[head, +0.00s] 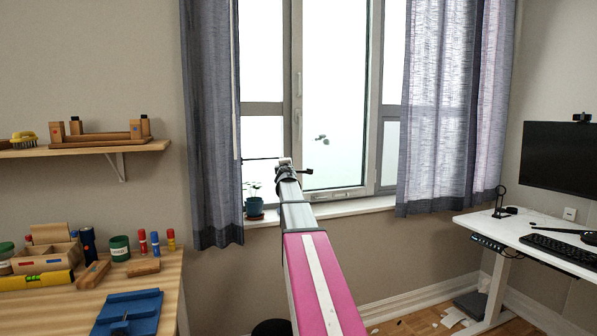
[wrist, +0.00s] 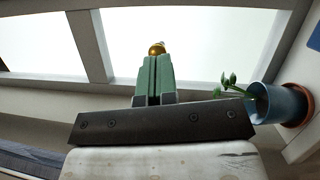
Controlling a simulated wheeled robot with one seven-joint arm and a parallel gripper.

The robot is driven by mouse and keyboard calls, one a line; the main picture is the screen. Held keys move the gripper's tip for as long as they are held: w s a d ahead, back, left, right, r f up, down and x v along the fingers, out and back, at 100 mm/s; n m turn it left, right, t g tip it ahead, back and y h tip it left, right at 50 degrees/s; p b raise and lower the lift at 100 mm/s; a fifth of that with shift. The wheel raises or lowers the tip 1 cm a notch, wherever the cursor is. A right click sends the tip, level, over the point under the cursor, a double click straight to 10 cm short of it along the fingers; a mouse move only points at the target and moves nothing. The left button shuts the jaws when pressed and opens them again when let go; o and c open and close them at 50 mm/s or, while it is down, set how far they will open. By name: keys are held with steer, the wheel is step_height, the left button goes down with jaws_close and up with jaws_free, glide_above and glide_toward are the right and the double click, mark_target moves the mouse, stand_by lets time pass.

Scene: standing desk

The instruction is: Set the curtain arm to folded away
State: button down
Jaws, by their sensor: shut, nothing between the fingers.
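A thin dark rod (head: 261,158) runs level across the window, from beside the left curtain to the end of my arm; it may be the curtain arm, but I cannot tell for sure. My gripper (head: 285,161) is in front of the window, pointing away, small and partly hidden by my own arm. In the wrist view its green fingers (wrist: 157,76) are shut together and empty. A round gold knob (wrist: 157,47) shows just past the fingertips; whether they touch it is unclear. What the knob belongs to is hidden.
A left curtain (head: 211,120) and a right curtain (head: 440,110) frame the window. A potted plant (head: 254,207) stands on the sill, close to my gripper's right in the wrist view (wrist: 280,103). A workbench (head: 170,290) is left, a standing desk (head: 535,245) right.

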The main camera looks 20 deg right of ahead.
steer(key=s+d+f, duration=0.1)
steer(key=s+d, duration=0.2)
steer(key=s, duration=0.7)
steer(key=shift+s+f, duration=0.15)
steer(key=shift+f, duration=0.05)
steer(key=shift+s, duration=0.1)
